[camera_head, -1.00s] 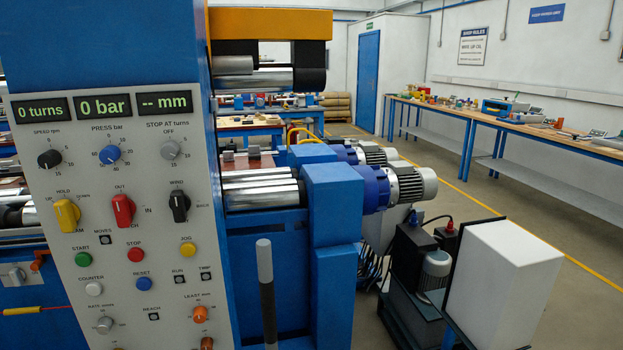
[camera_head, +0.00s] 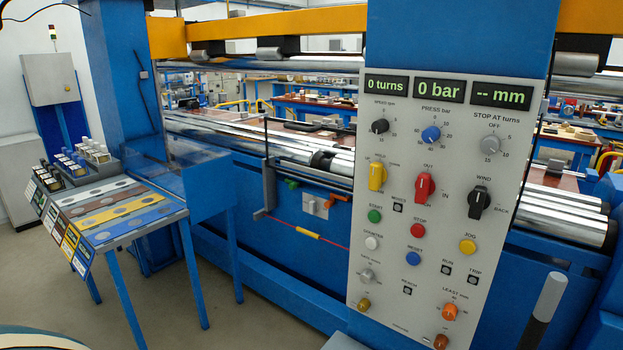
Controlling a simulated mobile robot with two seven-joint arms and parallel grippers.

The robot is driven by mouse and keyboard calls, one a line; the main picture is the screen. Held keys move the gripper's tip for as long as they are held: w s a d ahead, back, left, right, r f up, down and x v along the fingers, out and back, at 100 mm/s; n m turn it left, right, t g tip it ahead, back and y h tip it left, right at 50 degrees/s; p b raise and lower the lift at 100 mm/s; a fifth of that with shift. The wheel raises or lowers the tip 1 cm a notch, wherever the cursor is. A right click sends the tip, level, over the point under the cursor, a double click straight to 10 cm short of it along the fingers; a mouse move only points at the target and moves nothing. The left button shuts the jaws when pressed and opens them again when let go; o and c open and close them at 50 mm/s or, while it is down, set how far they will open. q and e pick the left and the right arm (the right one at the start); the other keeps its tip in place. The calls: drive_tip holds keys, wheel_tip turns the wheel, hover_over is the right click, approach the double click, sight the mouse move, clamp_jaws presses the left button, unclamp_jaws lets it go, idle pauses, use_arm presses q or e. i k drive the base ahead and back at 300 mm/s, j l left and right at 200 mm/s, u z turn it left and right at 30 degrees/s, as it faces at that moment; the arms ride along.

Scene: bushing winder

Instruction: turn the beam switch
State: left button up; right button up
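The beam switch is the yellow knob (camera_head: 377,175) on the upper left of the light grey control panel (camera_head: 400,270). It has a HOLD label above it, and its handle points roughly up, leaning slightly right. A red IN/OUT switch (camera_head: 425,187) is to its right, and a black WIND/BACK switch (camera_head: 480,199) is farther right. The displays (camera_head: 438,91) above read 0 turns, 0 bar and -- mm. Neither of my grippers shows in this view, and nothing touches the beam switch.
Buttons and small orange knobs (camera_head: 450,312) fill the lower panel. A grey-and-black upright handle (camera_head: 550,297) stands at the lower right. Polished rollers (camera_head: 225,138) run behind the panel. A blue table (camera_head: 180,211) with coloured strips stands at left. Floor shows between table and machine.

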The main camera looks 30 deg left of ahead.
sight(378, 174)
drive_tip(key=u, duration=0.7)
